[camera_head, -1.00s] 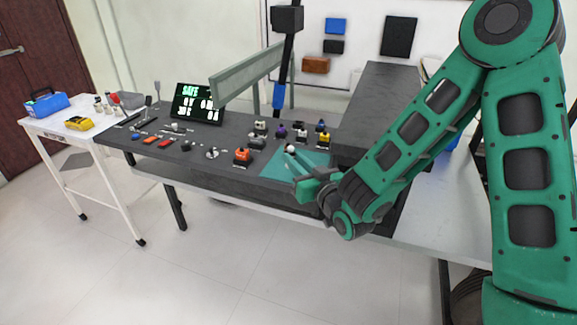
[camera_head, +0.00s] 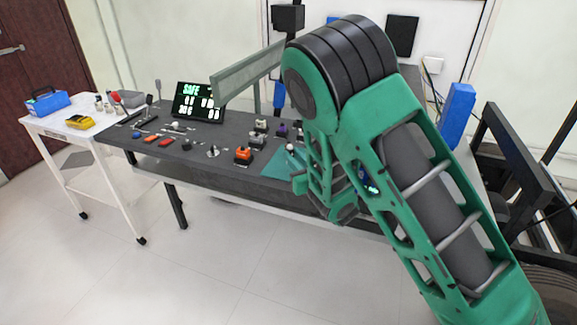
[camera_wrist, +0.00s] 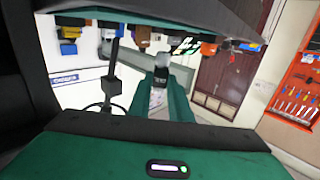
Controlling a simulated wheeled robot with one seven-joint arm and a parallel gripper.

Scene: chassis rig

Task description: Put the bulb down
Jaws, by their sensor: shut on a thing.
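The bulb (camera_wrist: 161,72) is small, with a dark base and a pale, clear-looking top. My gripper (camera_wrist: 162,92) is shut on it, and the bulb sticks out past the fingertips in the wrist view. In the head view the bulb shows as a small white spot (camera_head: 290,147) just above my gripper (camera_head: 297,162). The gripper is at the front edge of the dark bench (camera_head: 225,165), over or near a green mat (camera_head: 275,167). My arm hides most of the mat and the gripper's far side. I cannot tell the height above the bench.
An orange-and-black part (camera_head: 243,154) and several small connectors stand on the bench left of the gripper. A sign reading SAFE (camera_head: 198,102) stands behind, beside a grey-green beam (camera_head: 245,77). A white cart (camera_head: 75,128) is at left. The floor in front is clear.

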